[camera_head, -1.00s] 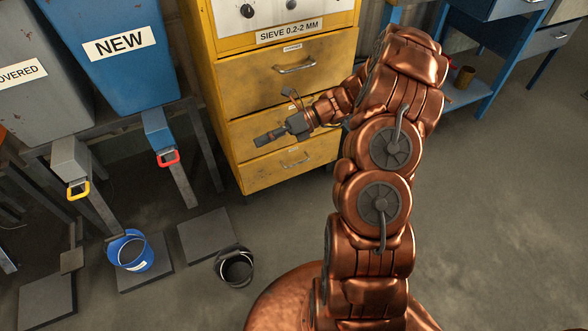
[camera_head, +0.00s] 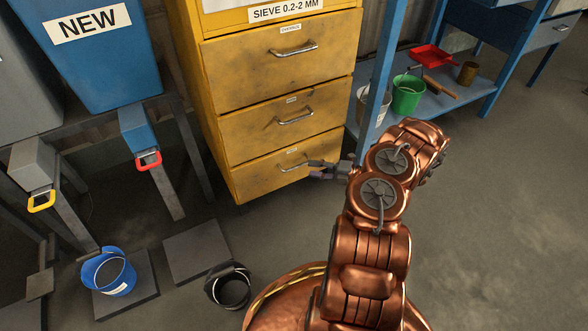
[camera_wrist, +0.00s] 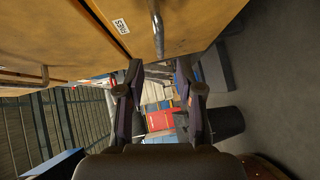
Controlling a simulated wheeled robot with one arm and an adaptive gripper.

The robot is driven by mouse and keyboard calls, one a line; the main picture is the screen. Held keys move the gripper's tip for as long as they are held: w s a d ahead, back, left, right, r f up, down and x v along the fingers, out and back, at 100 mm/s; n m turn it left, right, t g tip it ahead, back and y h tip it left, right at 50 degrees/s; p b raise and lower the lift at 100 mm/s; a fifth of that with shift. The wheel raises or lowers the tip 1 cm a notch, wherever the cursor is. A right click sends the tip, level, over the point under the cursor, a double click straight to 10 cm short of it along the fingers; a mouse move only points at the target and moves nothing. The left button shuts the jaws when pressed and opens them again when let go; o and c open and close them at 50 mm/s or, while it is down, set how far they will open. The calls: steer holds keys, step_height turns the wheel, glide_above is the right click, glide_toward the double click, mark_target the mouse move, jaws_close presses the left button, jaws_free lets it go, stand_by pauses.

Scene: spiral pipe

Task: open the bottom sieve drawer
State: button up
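The yellow sieve cabinet (camera_head: 216,110) has drawers stacked one above another, all shut in the head view. The bottom drawer (camera_head: 252,175) has a metal bar handle (camera_head: 293,165) under a small label. My gripper (camera_head: 318,170) is just right of that handle, at the drawer's right side. In the wrist view my gripper (camera_wrist: 159,66) has its two fingers apart, with nothing held between them. A bar handle (camera_wrist: 157,28) beside a "FINES" label (camera_wrist: 121,26) lies just beyond the fingertips, lined up with the gap. I cannot tell whether a finger touches it.
A blue shelf (camera_head: 440,105) with a green bucket (camera_head: 408,94) and a red dustpan (camera_head: 433,57) stands right of the cabinet. A blue bucket (camera_head: 108,275) and a black bucket (camera_head: 228,288) are on the left, near the floor.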

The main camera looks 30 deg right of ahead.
mark_target(295, 167)
steer(key=b+x, duration=0.3)
steer(key=x, duration=0.4)
steer(key=shift+w+a, duration=0.15)
steer(key=shift+a, duration=0.05)
jaws_close()
stand_by(0.5)
